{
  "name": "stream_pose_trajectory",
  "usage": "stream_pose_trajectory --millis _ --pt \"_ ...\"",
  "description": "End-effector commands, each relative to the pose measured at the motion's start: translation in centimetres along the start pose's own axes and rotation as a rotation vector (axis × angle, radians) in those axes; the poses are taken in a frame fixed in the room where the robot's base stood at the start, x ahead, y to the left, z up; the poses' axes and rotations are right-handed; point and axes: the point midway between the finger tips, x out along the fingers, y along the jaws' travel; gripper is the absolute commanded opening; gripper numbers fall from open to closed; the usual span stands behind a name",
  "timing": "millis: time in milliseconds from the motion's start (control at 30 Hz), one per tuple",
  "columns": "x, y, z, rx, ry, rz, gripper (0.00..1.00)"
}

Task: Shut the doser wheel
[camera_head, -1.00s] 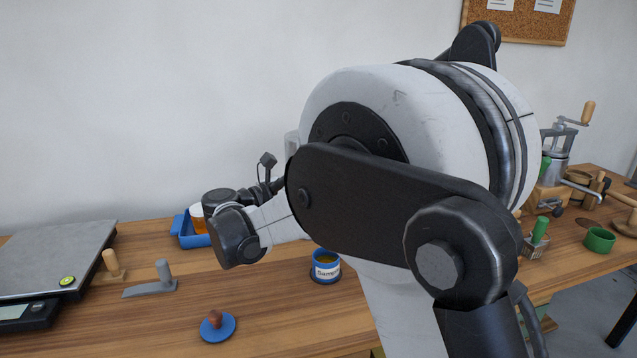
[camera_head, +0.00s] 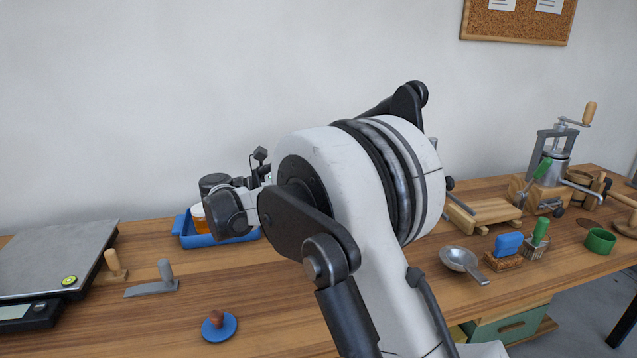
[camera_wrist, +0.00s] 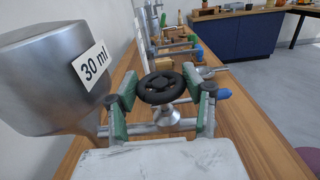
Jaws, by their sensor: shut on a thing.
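The doser wheel (camera_wrist: 163,88) is a black round handwheel near the middle of the wrist view, on a metal stem. My gripper (camera_wrist: 160,82) has its green-padded fingers on either side of the wheel and is shut on it. A metal vessel (camera_wrist: 45,75) labelled "30 ml" stands just left of the wheel. In the head view the wheel and my gripper are hidden behind my own arm.
A blue tray (camera_head: 190,242) holding an amber jar (camera_head: 200,219) stands left of my arm. A scale (camera_head: 55,255), a grey-handled scraper (camera_head: 152,290) and a blue disc with a knob (camera_head: 230,328) lie left. A ladle (camera_head: 459,259) and brushes are right.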

Motion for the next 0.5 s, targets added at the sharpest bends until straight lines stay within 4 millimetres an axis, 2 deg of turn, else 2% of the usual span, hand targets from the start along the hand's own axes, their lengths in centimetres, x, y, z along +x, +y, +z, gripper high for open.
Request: stream_pose_trajectory --millis 133,167,300,500 --pt "0.10 0.00 0.02 0.000 0.000 -0.001 0.18" --pt "0.10 0.00 0.02 0.000 0.000 -0.001 0.46" --pt "0.09 0.00 0.02 0.000 0.000 0.000 0.65" --pt "0.06 0.00 0.01 0.000 0.000 0.000 0.65"
